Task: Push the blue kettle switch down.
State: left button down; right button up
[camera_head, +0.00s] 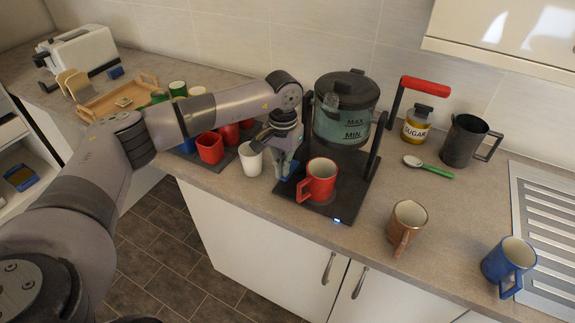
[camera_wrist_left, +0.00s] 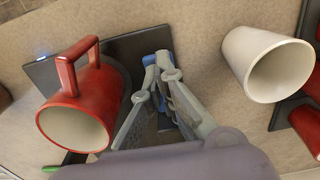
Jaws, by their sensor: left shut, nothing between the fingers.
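The kettle (camera_head: 345,115) has a dark lid and a teal see-through body marked MAX and MIN. It stands in a dark frame on a dark base plate (camera_head: 347,202). The blue switch (camera_head: 284,192) is at the left front of the base; it also shows in the left wrist view (camera_wrist_left: 149,60). My left gripper (camera_head: 285,176) points down with its fingers shut and empty. Its tips (camera_wrist_left: 163,62) are at the switch and partly cover it; I cannot tell whether they touch it. My right gripper is not in view.
A red mug (camera_head: 319,181) stands on the base plate, right of my left gripper. A white cup (camera_head: 251,160) stands close on its left. A small light (camera_head: 337,221) glows at the base's front edge. Brown (camera_head: 408,221) and blue (camera_head: 509,262) mugs stand to the right.

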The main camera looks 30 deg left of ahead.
pick_arm(q)
jog(key=shift+r, duration=0.1)
notch_tip(320, 180, up, 8)
jog(key=p, duration=0.4)
jog(key=shift+r, duration=0.25)
dwell(0.5)
